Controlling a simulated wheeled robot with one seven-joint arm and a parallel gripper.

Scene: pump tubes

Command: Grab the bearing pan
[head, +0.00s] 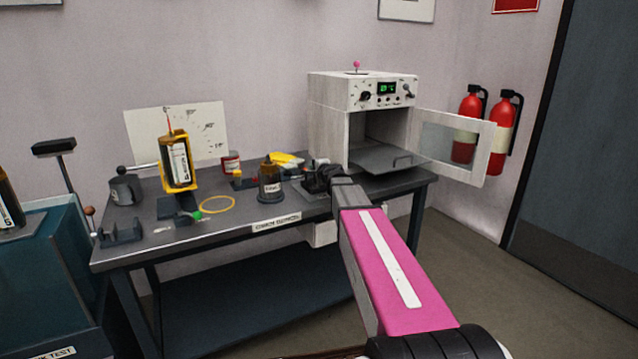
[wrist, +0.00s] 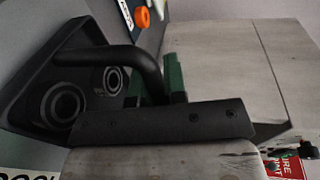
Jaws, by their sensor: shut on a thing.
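The bearing pan (wrist: 30,100) is a dark shallow pan at the left of the wrist view, with a curved black handle (wrist: 110,56). Two ring-shaped bearings (wrist: 64,103) lie in it. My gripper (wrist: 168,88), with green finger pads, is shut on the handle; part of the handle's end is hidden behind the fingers. In the head view my gripper (head: 320,178) is over the right half of the workbench, left of the oven, and largely hides the pan.
A white oven (head: 328,125) stands at the bench's right end, its door (head: 488,155) swung open to the right and a grey shelf (head: 385,158) inside. A dark bottle (head: 270,185) and a yellow item (head: 287,160) are close left of my gripper.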

